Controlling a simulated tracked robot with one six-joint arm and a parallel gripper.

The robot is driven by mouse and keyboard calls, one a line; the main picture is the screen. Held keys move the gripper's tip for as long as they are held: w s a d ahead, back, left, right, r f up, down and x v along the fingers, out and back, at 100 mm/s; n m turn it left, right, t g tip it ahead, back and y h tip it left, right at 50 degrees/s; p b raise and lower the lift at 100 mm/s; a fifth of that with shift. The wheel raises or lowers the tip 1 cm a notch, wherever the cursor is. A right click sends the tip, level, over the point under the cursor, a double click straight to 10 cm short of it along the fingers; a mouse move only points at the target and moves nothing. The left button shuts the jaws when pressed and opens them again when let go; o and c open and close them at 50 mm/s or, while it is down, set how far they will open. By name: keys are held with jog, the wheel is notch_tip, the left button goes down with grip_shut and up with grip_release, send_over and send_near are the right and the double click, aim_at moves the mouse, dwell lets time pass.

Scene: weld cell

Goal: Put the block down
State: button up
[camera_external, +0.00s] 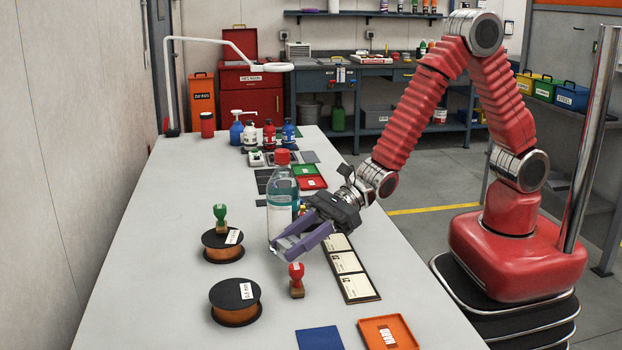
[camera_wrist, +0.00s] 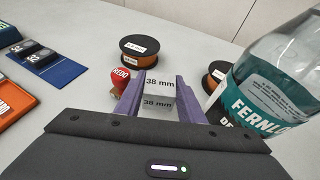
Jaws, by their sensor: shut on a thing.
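A pale grey block marked "38 mm" (camera_wrist: 158,88) sits between the purple fingers of my gripper (camera_wrist: 160,98), near their tips. My gripper (camera_external: 288,243) is shut on it, above the light grey table (camera_external: 150,260). In the external view the fingers mostly hide the block, and I cannot tell how high it is above the table. The clear bottle with teal liquid (camera_external: 281,218) stands close behind the gripper; it also shows at the right of the wrist view (camera_wrist: 270,85). The red REDO stamp (camera_external: 296,280) stands just in front of the gripper, apart from it.
A card frame (camera_external: 350,272), a blue mat (camera_external: 320,339) and an orange tray (camera_external: 374,328) lie along the right side. The table's left is clear.

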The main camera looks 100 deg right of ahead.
jog(key=shift+f, duration=2.05)
jog(key=o, duration=1.2)
jog(key=shift+f, duration=0.1)
jog(key=v, duration=1.2)
jog(key=shift+s+d, duration=0.1)
